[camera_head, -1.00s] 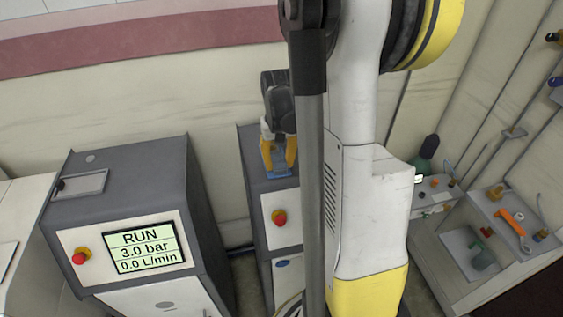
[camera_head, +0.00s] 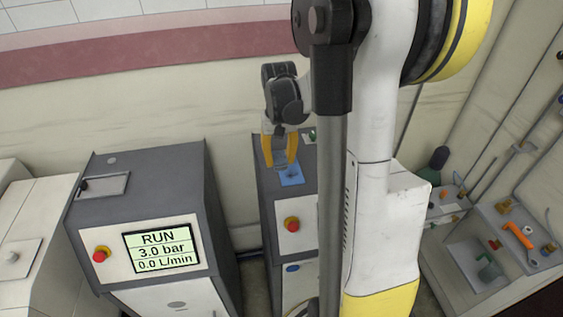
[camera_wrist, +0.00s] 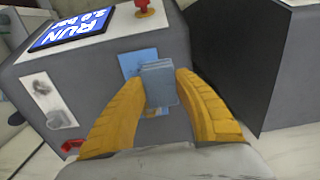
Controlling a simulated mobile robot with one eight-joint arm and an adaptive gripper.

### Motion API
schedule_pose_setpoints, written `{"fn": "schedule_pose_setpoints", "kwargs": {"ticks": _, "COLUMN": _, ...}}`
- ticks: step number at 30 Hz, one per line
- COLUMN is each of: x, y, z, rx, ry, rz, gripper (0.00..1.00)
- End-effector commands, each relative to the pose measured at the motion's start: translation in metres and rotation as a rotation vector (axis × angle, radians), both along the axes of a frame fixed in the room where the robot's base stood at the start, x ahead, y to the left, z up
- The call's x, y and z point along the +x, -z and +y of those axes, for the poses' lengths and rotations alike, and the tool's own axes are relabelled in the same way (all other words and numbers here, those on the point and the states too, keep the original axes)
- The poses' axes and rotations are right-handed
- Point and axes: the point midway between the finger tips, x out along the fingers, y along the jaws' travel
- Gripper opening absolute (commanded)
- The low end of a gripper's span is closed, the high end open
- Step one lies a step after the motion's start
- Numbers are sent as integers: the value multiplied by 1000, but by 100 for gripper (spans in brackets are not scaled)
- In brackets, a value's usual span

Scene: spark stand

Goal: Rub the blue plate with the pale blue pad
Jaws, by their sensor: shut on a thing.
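The pale blue pad (camera_wrist: 159,84) is a small grey-blue block held between the yellow fingers of my gripper (camera_wrist: 160,97) in the wrist view. The blue plate (camera_wrist: 132,62) is a brighter blue sheet on a grey surface, partly hidden behind the pad. In the head view, the plate (camera_head: 292,176) lies on the top of a dark grey cabinet. My gripper (camera_head: 280,160) points down at the plate's back left side there. I cannot tell whether the pad touches the plate.
The cabinet (camera_head: 268,178) has a red knob (camera_head: 291,224) on its front. Left of it stands a grey machine (camera_head: 140,170) with a lit screen (camera_head: 161,247) reading RUN, 3.0 bar, 0.0 L/min. A sink bench (camera_head: 452,262) with fittings is at the right. A wall runs behind.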

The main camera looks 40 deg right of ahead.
Motion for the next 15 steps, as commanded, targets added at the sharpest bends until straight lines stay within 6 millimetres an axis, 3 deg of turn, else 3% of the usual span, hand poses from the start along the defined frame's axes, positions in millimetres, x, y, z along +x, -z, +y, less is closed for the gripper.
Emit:
{"fn": "schedule_pose_setpoints", "kwargs": {"ticks": 6, "x": 4, "y": -21, "z": 2, "rx": 0, "ry": -2, "rz": 0, "gripper": 0}}
{"fn": "schedule_pose_setpoints", "kwargs": {"ticks": 15, "x": 6, "y": -25, "z": 2, "rx": 0, "ry": -3, "rz": 0, "gripper": 0}}
